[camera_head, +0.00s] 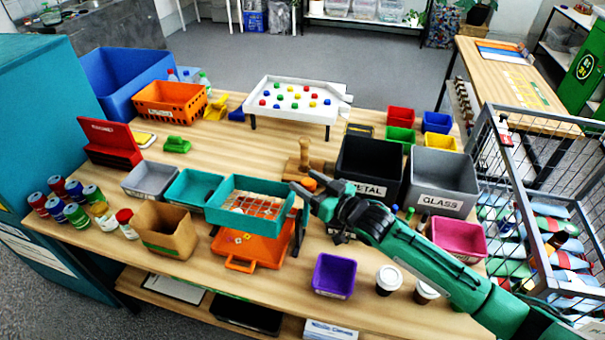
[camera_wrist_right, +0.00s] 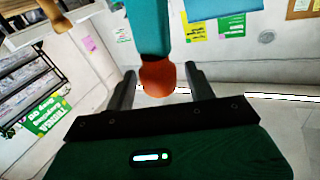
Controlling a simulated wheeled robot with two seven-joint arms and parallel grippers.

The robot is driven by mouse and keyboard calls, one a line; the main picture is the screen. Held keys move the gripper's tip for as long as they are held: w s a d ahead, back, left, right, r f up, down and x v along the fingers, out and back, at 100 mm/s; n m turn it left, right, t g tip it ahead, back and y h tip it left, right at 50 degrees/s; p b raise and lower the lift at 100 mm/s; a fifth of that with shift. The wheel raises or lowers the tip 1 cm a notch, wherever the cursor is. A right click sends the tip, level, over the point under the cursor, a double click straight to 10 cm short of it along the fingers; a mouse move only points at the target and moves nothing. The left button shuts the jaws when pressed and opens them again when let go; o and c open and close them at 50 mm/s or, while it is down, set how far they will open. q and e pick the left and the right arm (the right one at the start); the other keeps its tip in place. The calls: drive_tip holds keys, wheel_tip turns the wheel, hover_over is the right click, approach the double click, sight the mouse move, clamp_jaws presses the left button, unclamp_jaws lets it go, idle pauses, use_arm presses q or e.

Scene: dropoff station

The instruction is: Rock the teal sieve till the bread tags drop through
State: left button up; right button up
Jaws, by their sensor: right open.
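The teal sieve (camera_head: 230,214) stands in the middle of the table, with an orange tray (camera_head: 262,250) under it. Small pale pieces that look like bread tags (camera_head: 262,206) lie on its mesh, and a few small ones show on the tray. My right gripper (camera_head: 308,192) is at the sieve's right end. In the right wrist view the sieve's teal part (camera_wrist_right: 150,30) ends in an orange handle (camera_wrist_right: 157,78), which lies between the open fingers of the gripper (camera_wrist_right: 163,88), with gaps on both sides. My left gripper is out of view.
A brown box (camera_head: 165,240) and a teal bin (camera_head: 188,187) stand left of the sieve. Black METAL (camera_head: 368,160) and grey GLASS (camera_head: 442,170) bins stand behind my right arm. A purple bin (camera_head: 333,276) and white-lidded cups (camera_head: 388,280) are in front.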

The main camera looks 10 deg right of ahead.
drive_tip(key=shift+x, duration=1.05)
clamp_jaws()
drive_tip(key=shift+s, duration=0.15)
drive_tip(key=shift+s+a+n+t+y+b, duration=0.15)
drive_tip(key=shift+s+a+n+y+b, duration=0.15)
drive_tip(key=shift+s+n+b, duration=0.4)
drive_tip(key=shift+s+a+n+t+y+b, duration=0.2)
drive_tip(key=shift+s+a+n+y+b, duration=0.1)
drive_tip(key=shift+s+n+b, duration=0.4)
drive_tip(key=shift+s+a+n+t+y+b, duration=0.15)
drive_tip(key=shift+s+a+n+y+b, duration=0.15)
drive_tip(key=shift+s+n+b, duration=0.4)
drive_tip(key=shift+s+a+f+n+y+b, duration=0.25)
drive_tip(key=shift+s+n+y+b, duration=0.2)
drive_tip(key=shift+s+n+b, duration=0.35)
drive_tip(key=shift+s+a+f+n+y+b, duration=0.1)
drive_tip(key=shift+s+a+n+y+b, duration=0.25)
drive_tip(key=shift+n+b, duration=0.6)
drive_tip(key=shift+s+a+f+n+y+b, duration=0.2)
drive_tip(key=shift+s+n+y+b, duration=0.3)
drive_tip(key=shift+s+n+b, duration=0.4)
drive_tip(key=shift+n, duration=0.35)
